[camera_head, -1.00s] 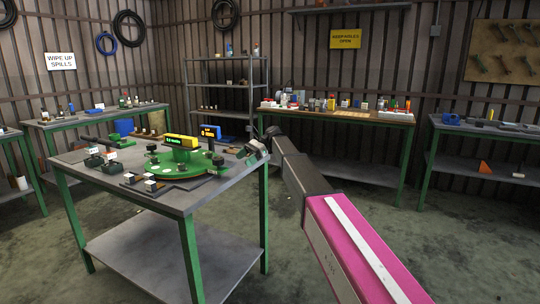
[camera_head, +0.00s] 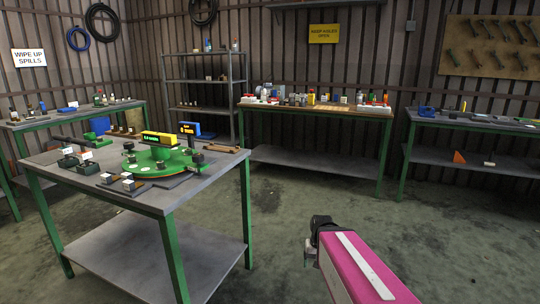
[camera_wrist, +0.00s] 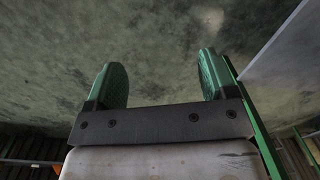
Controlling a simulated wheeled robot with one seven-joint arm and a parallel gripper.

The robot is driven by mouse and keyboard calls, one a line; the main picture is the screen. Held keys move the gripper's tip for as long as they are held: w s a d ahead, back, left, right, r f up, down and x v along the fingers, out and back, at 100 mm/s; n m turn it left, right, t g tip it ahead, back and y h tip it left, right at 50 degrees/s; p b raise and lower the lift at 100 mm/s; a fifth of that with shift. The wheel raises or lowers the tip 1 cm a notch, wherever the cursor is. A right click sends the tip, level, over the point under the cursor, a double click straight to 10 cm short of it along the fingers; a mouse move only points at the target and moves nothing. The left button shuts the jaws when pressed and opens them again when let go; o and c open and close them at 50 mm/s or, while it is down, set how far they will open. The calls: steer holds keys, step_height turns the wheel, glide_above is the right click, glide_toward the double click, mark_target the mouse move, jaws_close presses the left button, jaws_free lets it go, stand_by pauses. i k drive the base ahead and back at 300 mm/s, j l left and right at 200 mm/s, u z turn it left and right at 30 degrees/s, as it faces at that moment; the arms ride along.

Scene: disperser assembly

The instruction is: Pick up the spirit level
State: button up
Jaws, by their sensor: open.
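A yellow bar (camera_head: 160,138) with a green display stands over the round green disperser base (camera_head: 163,162) on the near table; it may be the spirit level, but it is too small to be sure. My gripper (camera_wrist: 162,82) shows in the wrist view with two green fingers wide apart and nothing between them. It faces the concrete floor, beside a green table leg. In the head view my pink arm link ends in a dark joint to the right of the table, and the fingers are hidden.
The near table (camera_head: 155,198) also carries dark blocks, small white-topped parts, an orange-lit display (camera_head: 188,128) and a brown bar (camera_head: 222,149). A cluttered bench (camera_head: 320,112) stands behind, with a shelf rack (camera_head: 203,82) left of it. The floor (camera_head: 300,200) between them is clear.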

mark_target(148, 136)
steer(key=u, duration=1.35)
